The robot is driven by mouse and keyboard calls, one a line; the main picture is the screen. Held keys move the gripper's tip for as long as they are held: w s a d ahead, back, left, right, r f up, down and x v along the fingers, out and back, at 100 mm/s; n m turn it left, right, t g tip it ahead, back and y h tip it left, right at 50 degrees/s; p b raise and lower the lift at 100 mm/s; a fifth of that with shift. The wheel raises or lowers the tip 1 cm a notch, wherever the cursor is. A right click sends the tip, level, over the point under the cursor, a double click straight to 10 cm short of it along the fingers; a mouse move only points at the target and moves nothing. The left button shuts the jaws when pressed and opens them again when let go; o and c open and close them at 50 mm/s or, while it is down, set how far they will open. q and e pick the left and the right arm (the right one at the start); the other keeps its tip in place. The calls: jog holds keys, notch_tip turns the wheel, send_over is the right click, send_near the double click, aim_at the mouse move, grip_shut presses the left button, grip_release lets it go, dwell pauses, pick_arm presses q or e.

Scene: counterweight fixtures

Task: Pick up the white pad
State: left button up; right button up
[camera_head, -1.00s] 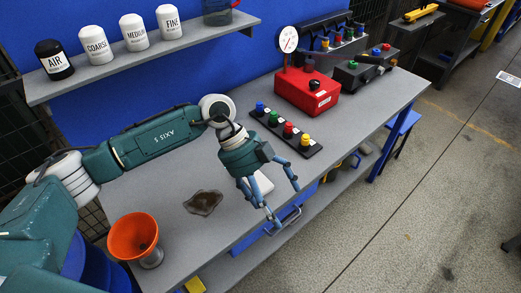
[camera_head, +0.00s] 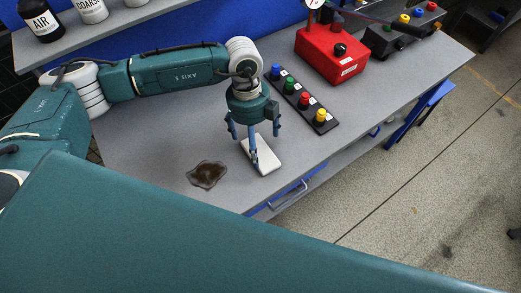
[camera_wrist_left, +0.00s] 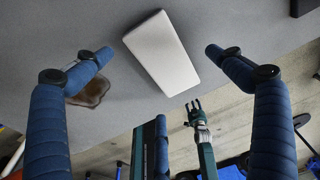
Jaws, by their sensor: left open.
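The white pad (camera_head: 266,158) is a flat rounded rectangle lying on the grey bench top, near its front edge. My left gripper (camera_head: 254,145) is over the pad, pointing down, with one finger in front of part of it. In the left wrist view the pad (camera_wrist_left: 161,52) shows between the spread, empty fingertips of the left gripper (camera_wrist_left: 158,53), apart from both. My right gripper (camera_wrist_left: 195,112) appears small in the left wrist view, away from the pad; its finger opening is too small to judge.
A dark brown stain (camera_head: 207,174) is left of the pad. A black strip with coloured knobs (camera_head: 304,100) lies to the right, with a red box (camera_head: 331,55) behind it. Bottles stand on a shelf.

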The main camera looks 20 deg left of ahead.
aim_at(260, 154)
pick_arm(q)
jog(key=f, duration=0.1)
jog(key=f+p, duration=0.1)
jog(key=f, duration=0.1)
jog(key=shift+s+d+f, duration=0.15)
jog(key=shift+s, duration=0.2)
jog(key=shift+f, duration=0.35)
jog(key=shift+c, duration=1.2)
jog(key=c, duration=0.8)
pick_arm(e)
jog(key=shift+w+r, duration=0.3)
jog(key=shift+r, duration=0.3)
jog(key=shift+w+r, duration=0.3)
jog(key=shift+r, duration=0.25)
